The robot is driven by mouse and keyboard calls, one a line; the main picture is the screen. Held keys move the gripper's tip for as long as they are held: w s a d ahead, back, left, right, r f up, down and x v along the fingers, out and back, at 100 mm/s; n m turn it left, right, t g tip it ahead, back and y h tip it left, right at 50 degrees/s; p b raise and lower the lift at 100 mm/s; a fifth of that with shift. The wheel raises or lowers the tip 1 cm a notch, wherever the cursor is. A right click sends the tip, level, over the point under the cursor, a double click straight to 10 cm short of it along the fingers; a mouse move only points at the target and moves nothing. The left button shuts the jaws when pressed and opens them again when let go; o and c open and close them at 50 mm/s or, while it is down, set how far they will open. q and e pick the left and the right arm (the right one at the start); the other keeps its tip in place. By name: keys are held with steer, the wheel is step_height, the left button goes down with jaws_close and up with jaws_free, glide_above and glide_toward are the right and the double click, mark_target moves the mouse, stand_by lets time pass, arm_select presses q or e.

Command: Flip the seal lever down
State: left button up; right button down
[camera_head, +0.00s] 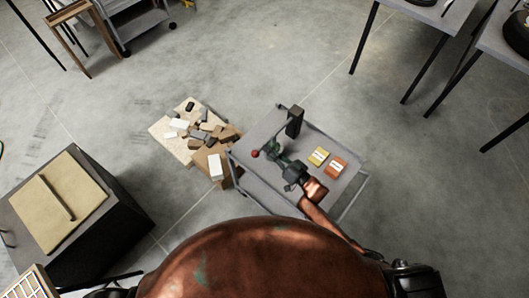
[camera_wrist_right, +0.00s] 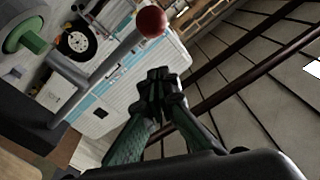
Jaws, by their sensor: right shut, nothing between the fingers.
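The seal lever is a grey bar ending in a red ball knob. In the wrist view the bar (camera_wrist_right: 112,55) slants from a dark base at the lower left up to the knob (camera_wrist_right: 151,21). In the head view the red knob (camera_head: 255,153) shows at the left side of the cart top. My right gripper (camera_head: 273,150) is beside it, just to its right. In the wrist view my right gripper's fingers (camera_wrist_right: 158,82) are shut and empty, below the knob and apart from it. The rest of the lever is hard to make out in the head view. My left gripper is not in view.
A dark box (camera_head: 112,222) is at left; open floor lies behind.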

steer(key=v, duration=1)
steer(key=shift+r, duration=0.25)
steer(key=shift+w, duration=0.1)
